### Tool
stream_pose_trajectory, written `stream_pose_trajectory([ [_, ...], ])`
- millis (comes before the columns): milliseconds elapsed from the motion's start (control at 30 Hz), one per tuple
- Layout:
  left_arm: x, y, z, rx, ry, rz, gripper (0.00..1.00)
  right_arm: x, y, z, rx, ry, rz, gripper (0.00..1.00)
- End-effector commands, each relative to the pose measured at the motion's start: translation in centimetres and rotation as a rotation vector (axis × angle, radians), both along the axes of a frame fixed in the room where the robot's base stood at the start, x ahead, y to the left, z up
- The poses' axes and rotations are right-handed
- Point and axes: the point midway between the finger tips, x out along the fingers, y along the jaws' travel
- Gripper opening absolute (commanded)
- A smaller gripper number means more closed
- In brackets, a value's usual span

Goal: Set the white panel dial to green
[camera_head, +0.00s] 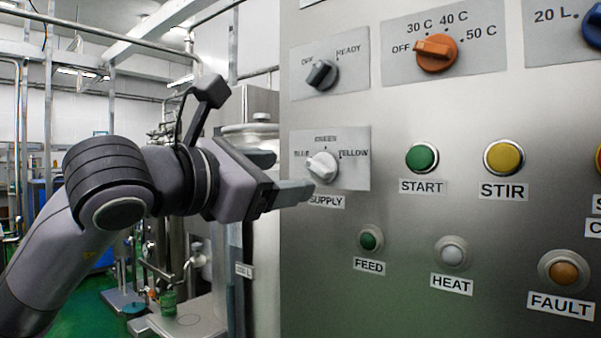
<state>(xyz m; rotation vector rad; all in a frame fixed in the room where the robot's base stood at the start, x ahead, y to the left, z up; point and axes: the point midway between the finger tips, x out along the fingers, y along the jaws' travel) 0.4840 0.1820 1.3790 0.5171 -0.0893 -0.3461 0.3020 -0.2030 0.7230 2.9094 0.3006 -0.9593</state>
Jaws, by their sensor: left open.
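The white dial (322,167) sits on a light plate on the steel panel, above the SUPPLY label. BLUE is marked at its left, GREEN above it and YELLOW at its right. Its grip ridge seems to lean toward the left, BLUE side, but it is too small to be sure. My left gripper (294,173) is open, just left of the dial. One finger is higher and one lower, and nothing is between them. The lower fingertip reaches in front of the plate's lower left edge. I cannot tell whether it touches. My right gripper is out of view.
A black dial (321,75) is above the white one, and an orange dial (436,53) is at upper right. A green START button (422,158), a yellow STIR button (504,158) and a green FEED lamp (370,239) are nearby. Steel equipment stands behind my arm.

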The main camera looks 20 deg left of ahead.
Motion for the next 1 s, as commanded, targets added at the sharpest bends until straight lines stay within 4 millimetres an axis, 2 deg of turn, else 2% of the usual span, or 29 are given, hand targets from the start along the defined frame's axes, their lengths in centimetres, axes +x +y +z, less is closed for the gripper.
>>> stream_pose_trajectory([
  [500,6.1,-2.1,0.3,0.001,-0.002,0.006,0.69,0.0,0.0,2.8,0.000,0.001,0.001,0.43],
  [867,6.6,-2.3,0.1,0.001,-0.003,0.004,0.69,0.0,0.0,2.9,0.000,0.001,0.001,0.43],
  [1000,6.6,-2.3,0.1,0.001,-0.003,0.004,0.23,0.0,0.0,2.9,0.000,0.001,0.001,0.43],
])
